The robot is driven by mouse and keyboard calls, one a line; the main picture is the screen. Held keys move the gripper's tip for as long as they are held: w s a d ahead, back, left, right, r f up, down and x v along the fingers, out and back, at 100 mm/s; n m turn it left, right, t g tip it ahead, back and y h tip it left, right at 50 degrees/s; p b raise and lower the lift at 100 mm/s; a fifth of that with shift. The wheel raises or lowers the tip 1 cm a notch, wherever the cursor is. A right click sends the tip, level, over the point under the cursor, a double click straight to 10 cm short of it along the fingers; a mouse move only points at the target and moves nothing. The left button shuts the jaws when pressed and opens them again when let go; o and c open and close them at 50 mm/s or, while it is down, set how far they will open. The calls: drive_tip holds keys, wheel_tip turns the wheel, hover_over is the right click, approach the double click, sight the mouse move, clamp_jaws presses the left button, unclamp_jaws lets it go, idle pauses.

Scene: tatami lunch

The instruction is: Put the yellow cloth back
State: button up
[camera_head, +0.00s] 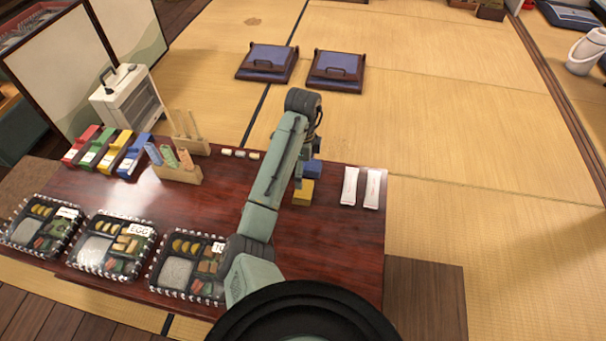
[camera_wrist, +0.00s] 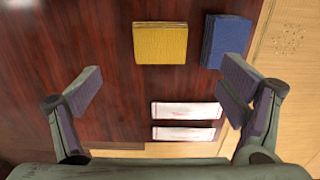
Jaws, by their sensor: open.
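The folded yellow cloth (camera_head: 302,193) lies flat on the dark red table (camera_head: 334,261), toward its right part. In the wrist view the yellow cloth (camera_wrist: 161,43) lies beyond my open fingers, between their lines, and nothing is touching it. A folded blue cloth (camera_head: 312,168) lies close beside it; it also shows in the wrist view (camera_wrist: 226,41). My gripper (camera_wrist: 160,92) is open and empty above the table. In the head view my arm hides most of the gripper and part of the table.
Two white packets (camera_head: 349,186) (camera_head: 372,189) lie right of the cloths. Three black bento boxes (camera_head: 187,266) line the front left. A wooden holder with small cloths (camera_head: 178,172) and red, green, yellow and blue boxes (camera_head: 114,153) stand at the back left. The table's right front is clear.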

drive_tip(key=shift+r, duration=0.8)
